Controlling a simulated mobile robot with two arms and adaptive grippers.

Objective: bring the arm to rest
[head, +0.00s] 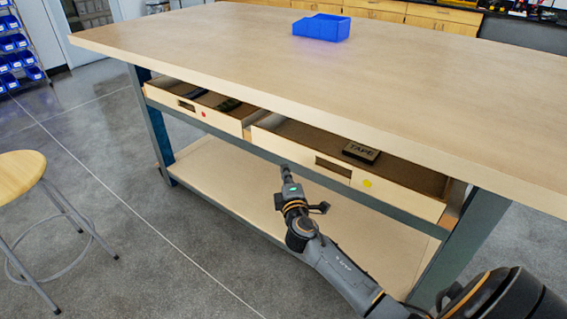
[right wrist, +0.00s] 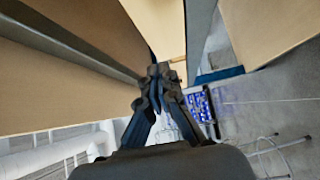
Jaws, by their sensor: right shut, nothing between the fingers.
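My right gripper (head: 285,169) reaches up from the lower right in the head view. Its tip is in front of the table's drawer rail, near the gap between the two open drawers. In the right wrist view its fingers (right wrist: 160,72) are together, with nothing between them. Whether the fingertips touch the table's frame cannot be told. My left gripper does not show in either view.
A large wooden workbench (head: 400,60) bears a blue bin (head: 321,27). Its left drawer (head: 190,105) and right drawer (head: 345,172) stand open; a TAPE box (head: 361,152) lies in the right one. A stool (head: 20,170) stands left on clear floor.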

